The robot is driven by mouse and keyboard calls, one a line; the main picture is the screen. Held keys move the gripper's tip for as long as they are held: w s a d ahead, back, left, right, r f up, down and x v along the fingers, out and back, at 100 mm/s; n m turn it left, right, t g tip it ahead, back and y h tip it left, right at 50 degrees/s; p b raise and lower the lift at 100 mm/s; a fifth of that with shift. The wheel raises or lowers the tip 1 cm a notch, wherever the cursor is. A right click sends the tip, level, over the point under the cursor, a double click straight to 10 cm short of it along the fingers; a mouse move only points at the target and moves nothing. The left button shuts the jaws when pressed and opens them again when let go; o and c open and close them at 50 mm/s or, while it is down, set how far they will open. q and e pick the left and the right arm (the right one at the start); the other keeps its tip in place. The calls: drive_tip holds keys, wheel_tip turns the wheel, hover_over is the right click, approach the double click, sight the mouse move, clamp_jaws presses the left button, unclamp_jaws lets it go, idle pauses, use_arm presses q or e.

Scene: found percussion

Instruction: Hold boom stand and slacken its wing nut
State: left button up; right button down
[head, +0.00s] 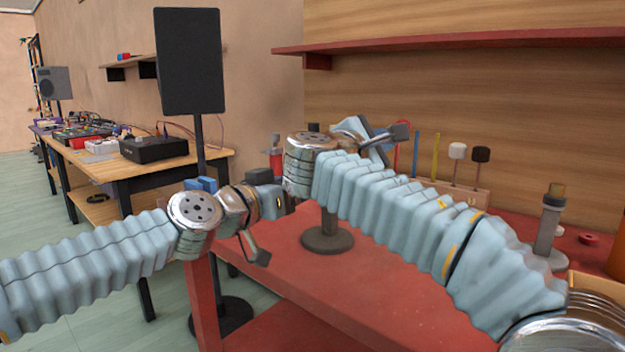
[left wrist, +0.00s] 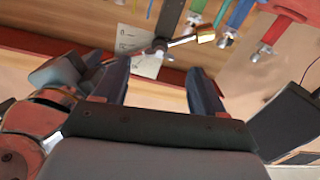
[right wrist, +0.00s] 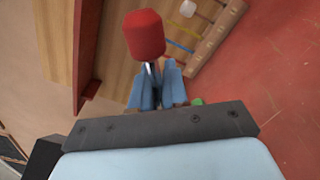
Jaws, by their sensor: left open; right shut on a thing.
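The boom stand's round dark base (head: 327,240) rests on the red table; my right arm hides most of its upper part. In the right wrist view my right gripper (right wrist: 157,75) is shut on the stand's thin metal rod, with a red end piece (right wrist: 144,35) beyond the fingers. My left gripper (left wrist: 158,72) is open. No contact shows there. In the head view my left gripper (head: 272,215) is left of the base.
The red table (head: 390,290) has free room in front of the base. A rack (head: 480,195) with mallets stands behind, near the wooden wall. A red shelf (head: 450,40) runs above.

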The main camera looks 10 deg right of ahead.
use_arm(q)
drive_tip(key=shift+x, duration=2.5)
drive_tip(key=shift+c, duration=0.3)
drive_tip(key=c, duration=1)
drive_tip(key=n, duration=1.1)
drive_tip(key=shift+n, duration=0.3)
